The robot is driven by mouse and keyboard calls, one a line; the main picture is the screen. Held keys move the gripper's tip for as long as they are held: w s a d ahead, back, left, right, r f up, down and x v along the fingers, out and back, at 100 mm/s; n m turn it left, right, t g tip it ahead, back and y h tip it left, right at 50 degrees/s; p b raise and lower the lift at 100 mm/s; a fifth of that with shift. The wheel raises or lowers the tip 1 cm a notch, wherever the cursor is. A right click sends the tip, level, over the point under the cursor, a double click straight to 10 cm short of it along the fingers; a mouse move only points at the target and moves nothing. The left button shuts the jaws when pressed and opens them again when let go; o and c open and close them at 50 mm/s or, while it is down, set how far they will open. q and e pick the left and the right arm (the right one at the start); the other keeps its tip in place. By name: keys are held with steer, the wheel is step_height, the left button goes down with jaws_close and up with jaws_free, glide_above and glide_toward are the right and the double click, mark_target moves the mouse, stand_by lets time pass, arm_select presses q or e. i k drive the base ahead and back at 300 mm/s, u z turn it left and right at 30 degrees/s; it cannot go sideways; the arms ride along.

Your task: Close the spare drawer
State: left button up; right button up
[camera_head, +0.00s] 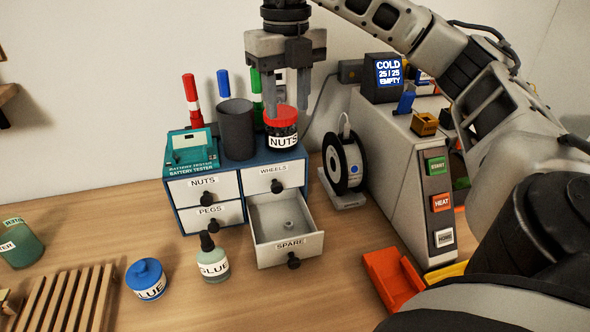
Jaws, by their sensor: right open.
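The spare drawer (288,249) is the lower right drawer of a small blue cabinet (168,200) with white drawer fronts. It stands pulled out toward me, with a dark knob (293,262) on its labelled front. A small knob-like grey piece lies inside it. The wheels, nuts and pegs drawers look shut. My right gripper (288,108) comes from the upper right and points down above the cabinet top. Its jaws are open, close to the red-lidded nuts jar (283,133); I cannot tell whether they touch it. My left gripper is not in view.
A spool (345,163) and a printer (398,170) are at right. An orange tray (392,278) lies at the front right.

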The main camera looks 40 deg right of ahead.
mark_target(274, 245)
steer(key=k, duration=1)
